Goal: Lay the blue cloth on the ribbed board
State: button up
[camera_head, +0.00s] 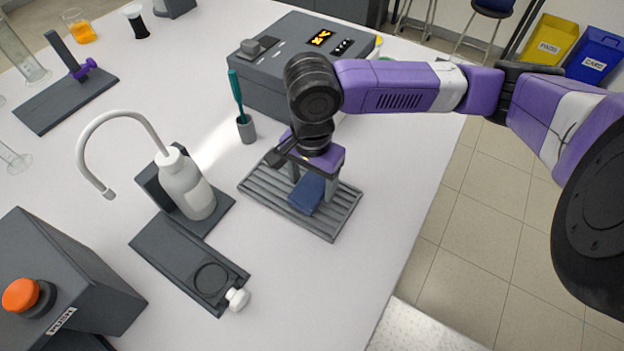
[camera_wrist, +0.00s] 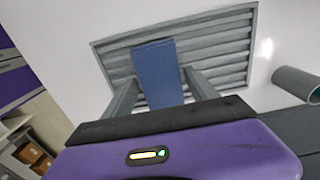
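The blue cloth (camera_head: 307,194) lies on the grey ribbed board (camera_head: 340,217), near the middle of its slats. In the wrist view the cloth (camera_wrist: 158,72) shows as a narrow blue strip across the ribs of the board (camera_wrist: 232,42); its near end is hidden behind my gripper body. My gripper (camera_head: 311,186) points down over the board, with its two fingers apart. In the wrist view the fingers (camera_wrist: 160,78) stand on either side of the cloth, with a small gap visible beside it. Whether the fingertips touch the board is unclear.
A grey cup with a teal-handled tool (camera_head: 246,130) stands behind the board. A white wash bottle (camera_head: 186,187) and a dark plate with a ring (camera_head: 210,278) stand to the left. A grey instrument box (camera_head: 290,62) is behind. The table is clear in front of the board.

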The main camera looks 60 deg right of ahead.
aim_at(311, 186)
jog(key=shift+o, duration=0.5)
jog(key=shift+r, duration=0.1)
notch_tip(311, 186, up, 12)
jog(key=p, duration=0.2)
dwell(0.6)
